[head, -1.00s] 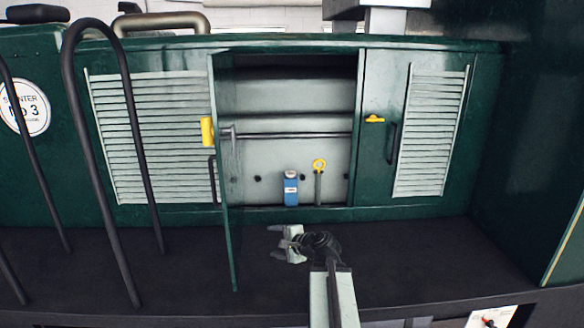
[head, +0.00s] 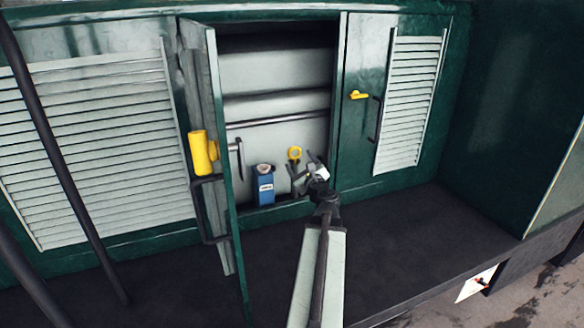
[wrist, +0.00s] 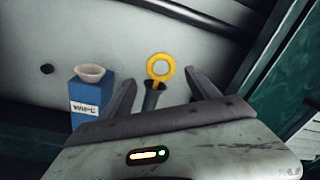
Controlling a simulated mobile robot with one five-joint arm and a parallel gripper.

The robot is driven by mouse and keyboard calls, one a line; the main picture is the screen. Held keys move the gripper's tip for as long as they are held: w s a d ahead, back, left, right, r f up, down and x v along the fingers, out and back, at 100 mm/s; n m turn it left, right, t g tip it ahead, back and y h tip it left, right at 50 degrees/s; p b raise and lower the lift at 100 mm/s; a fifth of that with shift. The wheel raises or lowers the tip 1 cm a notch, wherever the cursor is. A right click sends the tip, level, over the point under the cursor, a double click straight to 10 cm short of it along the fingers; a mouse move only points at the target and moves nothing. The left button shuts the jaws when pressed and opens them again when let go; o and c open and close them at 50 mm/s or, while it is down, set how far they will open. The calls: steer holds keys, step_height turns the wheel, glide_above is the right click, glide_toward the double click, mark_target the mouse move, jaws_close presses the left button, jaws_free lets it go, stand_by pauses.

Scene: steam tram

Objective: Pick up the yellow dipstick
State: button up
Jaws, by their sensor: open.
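The yellow dipstick shows its ring handle (head: 295,153) inside the open cabinet in the head view. In the wrist view the ring (wrist: 160,69) stands on top of a dark tube (wrist: 153,98), in the gap between my two fingers. My gripper (head: 304,177) is open at the cabinet opening, in front of the dipstick and a little below its ring. The wrist view also shows my gripper (wrist: 162,97), its fingers spread on both sides of the tube. My gripper hides the lower part of the tube.
A blue wipes box (head: 265,187) stands just left of the dipstick. A closed door with a yellow latch (head: 358,95) is at the right. The dark ledge (head: 430,235) is clear.

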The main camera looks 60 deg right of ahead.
steer(key=x, duration=0.6)
steer(key=shift+w+d, duration=0.25)
steer(key=shift+d, duration=0.05)
steer(key=shift+s+a, duration=0.1)
jaws_close()
